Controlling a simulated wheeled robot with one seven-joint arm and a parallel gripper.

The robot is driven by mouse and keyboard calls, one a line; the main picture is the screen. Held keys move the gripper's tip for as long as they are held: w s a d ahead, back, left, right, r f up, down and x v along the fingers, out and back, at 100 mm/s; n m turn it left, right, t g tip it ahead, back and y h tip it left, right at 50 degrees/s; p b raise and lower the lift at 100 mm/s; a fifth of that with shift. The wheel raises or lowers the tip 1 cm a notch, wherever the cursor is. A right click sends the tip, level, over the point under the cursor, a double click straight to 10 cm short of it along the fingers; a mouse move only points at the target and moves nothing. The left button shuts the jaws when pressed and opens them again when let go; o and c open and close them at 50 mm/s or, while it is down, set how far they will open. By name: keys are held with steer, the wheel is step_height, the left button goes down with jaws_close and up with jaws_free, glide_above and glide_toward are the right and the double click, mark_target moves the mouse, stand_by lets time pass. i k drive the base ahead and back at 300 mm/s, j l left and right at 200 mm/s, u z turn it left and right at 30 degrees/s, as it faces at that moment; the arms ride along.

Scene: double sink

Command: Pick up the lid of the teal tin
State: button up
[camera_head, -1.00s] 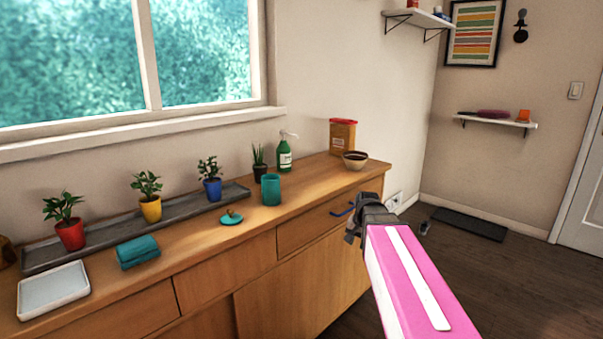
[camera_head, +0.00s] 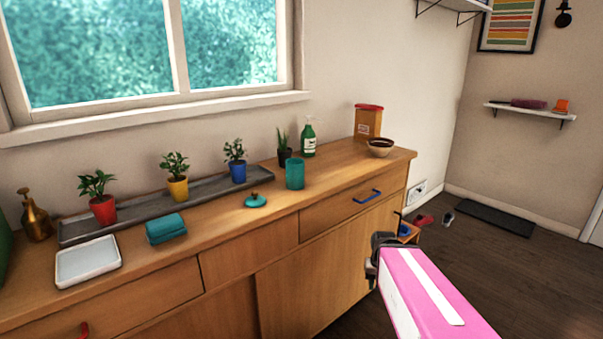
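The teal lid (camera_head: 255,201) with a small brown knob lies on the wooden counter. The teal tin (camera_head: 295,174) stands upright just right of and behind it, without its lid on. My gripper (camera_head: 378,262) is at the end of my pink arm, in front of the counter's right part and below the counter top. It is well to the right of the lid and apart from it. The fingers are small and partly hidden by the arm, so I cannot tell whether they are open or shut.
A folded teal towel (camera_head: 166,228) and a white tray (camera_head: 88,261) lie left of the lid. Potted plants stand on a grey tray (camera_head: 140,214) behind. A green spray bottle (camera_head: 309,138), a bowl (camera_head: 380,148) and a box (camera_head: 367,123) stand at the right. Counter around the lid is clear.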

mark_target(255, 201)
steer(key=u, duration=1.3)
steer(key=k+l+u, duration=0.15)
steer(key=l, duration=0.25)
steer(key=i+l+z, duration=0.1)
steer(key=z, duration=0.15)
